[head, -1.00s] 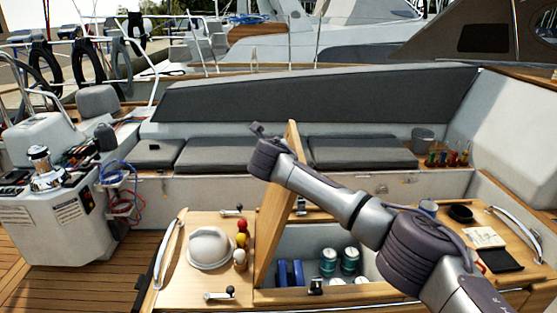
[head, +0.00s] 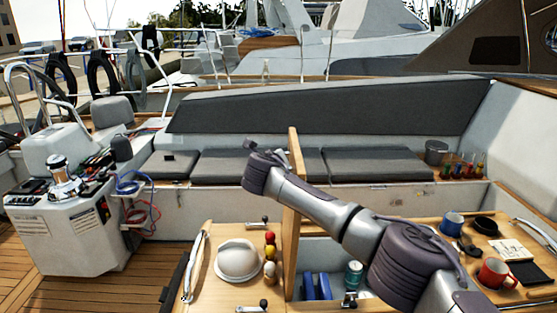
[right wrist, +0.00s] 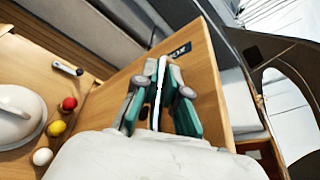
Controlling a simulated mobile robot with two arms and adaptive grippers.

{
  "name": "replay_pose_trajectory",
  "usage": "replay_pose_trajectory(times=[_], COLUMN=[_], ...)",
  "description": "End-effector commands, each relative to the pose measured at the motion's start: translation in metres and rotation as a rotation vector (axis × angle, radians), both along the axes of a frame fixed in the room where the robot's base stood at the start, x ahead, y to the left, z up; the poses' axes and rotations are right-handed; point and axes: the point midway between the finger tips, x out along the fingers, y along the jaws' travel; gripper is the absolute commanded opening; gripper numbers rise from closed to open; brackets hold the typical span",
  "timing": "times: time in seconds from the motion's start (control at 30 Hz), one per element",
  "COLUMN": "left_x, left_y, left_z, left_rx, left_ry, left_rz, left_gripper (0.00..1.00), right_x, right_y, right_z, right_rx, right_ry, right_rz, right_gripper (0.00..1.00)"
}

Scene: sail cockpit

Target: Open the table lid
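The table lid (head: 293,215) is a wooden panel standing about upright at the left side of an open compartment (head: 320,255) in the cockpit table. My right arm reaches across the compartment in front of the lid. In the right wrist view, my right gripper (right wrist: 158,72) has its teal-padded fingers close together, looking shut, in front of the lid's wooden face (right wrist: 205,85), which carries a dark label. I cannot tell whether they touch it. My left gripper is not in view.
Left of the lid, a white dome (head: 238,262) and coloured balls (head: 270,254) sit on the tabletop, also in the right wrist view. Blue items (head: 316,288) and a teal can (head: 354,275) are inside the compartment. A red mug (head: 495,274) and blue mug (head: 452,224) stand at the right.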

Motion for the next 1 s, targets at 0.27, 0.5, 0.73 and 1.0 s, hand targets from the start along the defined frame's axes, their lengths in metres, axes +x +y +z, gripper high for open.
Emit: replay_pose_trajectory(times=[0.27, 0.5, 0.73, 1.0], left_x=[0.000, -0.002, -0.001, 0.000], left_y=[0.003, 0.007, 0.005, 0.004], left_z=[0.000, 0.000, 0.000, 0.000], left_rx=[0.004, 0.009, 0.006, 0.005], left_ry=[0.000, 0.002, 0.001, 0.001], left_rz=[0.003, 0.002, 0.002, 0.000], left_gripper=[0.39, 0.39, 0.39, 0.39], right_x=[0.000, -0.004, -0.031, -0.081], right_y=[-0.001, 0.001, 0.005, 0.014], right_z=[-0.001, 0.001, 0.009, 0.026], right_rx=[0.000, 0.000, 0.001, 0.001], right_ry=[0.000, 0.000, 0.000, -0.001], right_rz=[-0.001, 0.001, 0.003, 0.003], right_gripper=[0.22, 0.22, 0.22, 0.22])
